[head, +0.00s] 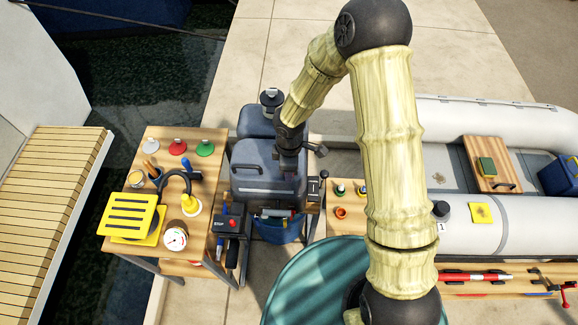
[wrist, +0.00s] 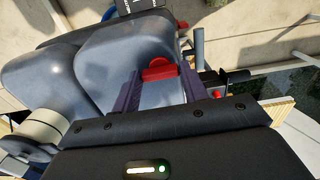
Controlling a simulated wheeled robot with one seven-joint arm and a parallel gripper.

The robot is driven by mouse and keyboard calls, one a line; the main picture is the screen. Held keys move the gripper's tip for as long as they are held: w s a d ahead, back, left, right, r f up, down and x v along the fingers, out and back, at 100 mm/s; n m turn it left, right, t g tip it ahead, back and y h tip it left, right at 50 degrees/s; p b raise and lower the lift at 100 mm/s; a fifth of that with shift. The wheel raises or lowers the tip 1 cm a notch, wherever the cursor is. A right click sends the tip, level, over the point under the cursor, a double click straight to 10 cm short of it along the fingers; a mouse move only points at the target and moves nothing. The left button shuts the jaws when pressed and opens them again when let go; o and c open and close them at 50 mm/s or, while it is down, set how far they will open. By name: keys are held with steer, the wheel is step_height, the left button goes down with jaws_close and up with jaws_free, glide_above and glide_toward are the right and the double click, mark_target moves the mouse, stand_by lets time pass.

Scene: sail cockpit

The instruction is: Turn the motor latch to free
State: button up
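The grey outboard motor (head: 262,165) stands in the middle of the head view, and its smooth cowl (wrist: 125,55) fills much of the wrist view. A small red lever-like part (wrist: 158,70), which looks like the motor latch, shows against the cowl between my gripper's fingers. My gripper (wrist: 159,75) has its two purple fingers apart, one on each side of the red part, with narrow gaps showing. Contact and the latch's exact setting cannot be told. In the head view my gripper is over the motor and its fingertips are not clear.
A wooden bench (head: 150,215) on the left holds a yellow slotted block (head: 130,215), a gauge (head: 175,238) and colored discs. A small wooden shelf (head: 375,190) and a teal round surface (head: 310,285) are to the right. A grey inflatable boat (head: 515,215) lies further right.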

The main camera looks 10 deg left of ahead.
steer(key=o, duration=0.3)
steer(key=shift+o, duration=0.2)
steer(key=shift+r, duration=0.1)
step_height(320, 180, up, 17)
steer(key=b, duration=0.1)
steer(key=shift+r, duration=0.15)
steer(key=shift+d, duration=0.1)
stand_by(0.4)
steer(key=s+d+f+m+t+b, duration=0.1)
steer(key=s+d+m, duration=0.3)
steer(key=d+m, duration=0.5)
steer(key=s+d+f+m+t+b, duration=0.1)
steer(key=s+d+m+b, duration=0.1)
steer(key=d+m, duration=0.7)
steer(key=shift+s+d+m+t, duration=0.35)
steer(key=shift+s+d, duration=0.5)
steer(key=shift+d, duration=0.4)
